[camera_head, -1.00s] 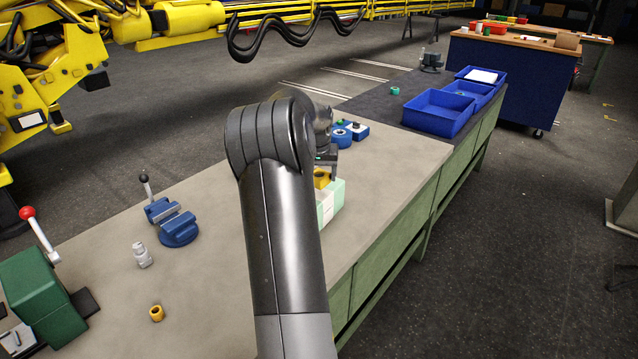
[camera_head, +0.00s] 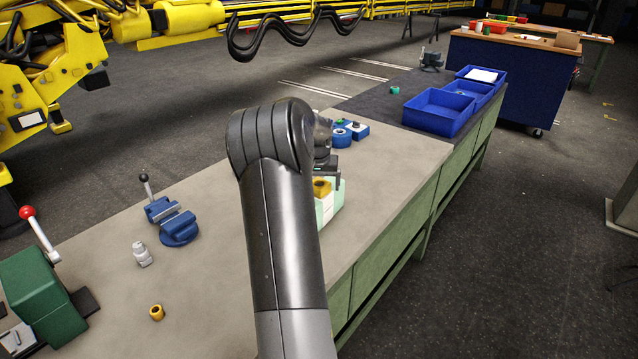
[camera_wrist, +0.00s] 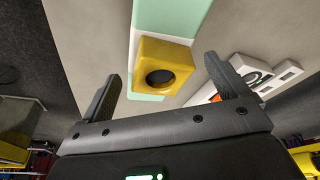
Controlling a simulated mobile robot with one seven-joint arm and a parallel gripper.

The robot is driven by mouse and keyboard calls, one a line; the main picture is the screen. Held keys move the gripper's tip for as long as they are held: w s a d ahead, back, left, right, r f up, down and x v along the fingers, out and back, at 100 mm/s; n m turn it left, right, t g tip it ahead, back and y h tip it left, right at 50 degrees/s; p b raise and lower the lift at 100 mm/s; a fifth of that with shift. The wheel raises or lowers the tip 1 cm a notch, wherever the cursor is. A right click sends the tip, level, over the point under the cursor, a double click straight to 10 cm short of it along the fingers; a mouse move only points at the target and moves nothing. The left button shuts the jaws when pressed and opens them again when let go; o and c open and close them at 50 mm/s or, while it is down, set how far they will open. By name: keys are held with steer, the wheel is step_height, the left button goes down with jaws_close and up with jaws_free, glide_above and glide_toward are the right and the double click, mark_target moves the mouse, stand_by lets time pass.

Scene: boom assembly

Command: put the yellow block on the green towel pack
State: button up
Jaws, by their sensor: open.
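The yellow block (camera_head: 321,188), with a dark round hole in its face, rests on the green and white towel pack (camera_head: 333,204) near the bench's right edge. The wrist view shows the block (camera_wrist: 164,67) against the white band of the pack (camera_wrist: 170,18). My gripper (camera_wrist: 163,70) is open, with one finger to each side of the block in the picture and a gap beside each. In the head view my gripper (camera_head: 329,170) is just above the block, and my arm hides part of the pack.
Blue parts (camera_head: 343,136) stand behind the pack. A blue vise (camera_head: 175,222), a grey fitting (camera_head: 142,254) and a small yellow ring (camera_head: 157,312) are at the left on the bench (camera_head: 215,295). Blue bins (camera_head: 438,112) stand farther back.

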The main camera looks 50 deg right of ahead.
steer(key=v, duration=1.2)
steer(key=shift+r, duration=0.2)
steer(key=a+r+n+t+y, duration=0.15)
steer(key=a+r, duration=0.25)
steer(key=a, duration=1)
steer(key=a+r+n+t, duration=0.1)
steer(key=a+r+n, duration=0.2)
steer(key=a, duration=1.2)
steer(key=s+a+f+n, duration=0.2)
steer(key=s+a+n, duration=0.1)
steer(key=s+a, duration=0.5)
steer(key=s+a+f+n+t+y, duration=0.1)
steer(key=s+a+f+n, duration=0.1)
steer(key=s+a, duration=0.6)
steer(key=a+n, duration=0.1)
steer(key=a, duration=0.5)
steer(key=shift+s+n, duration=0.2)
steer(key=shift+n, duration=0.15)
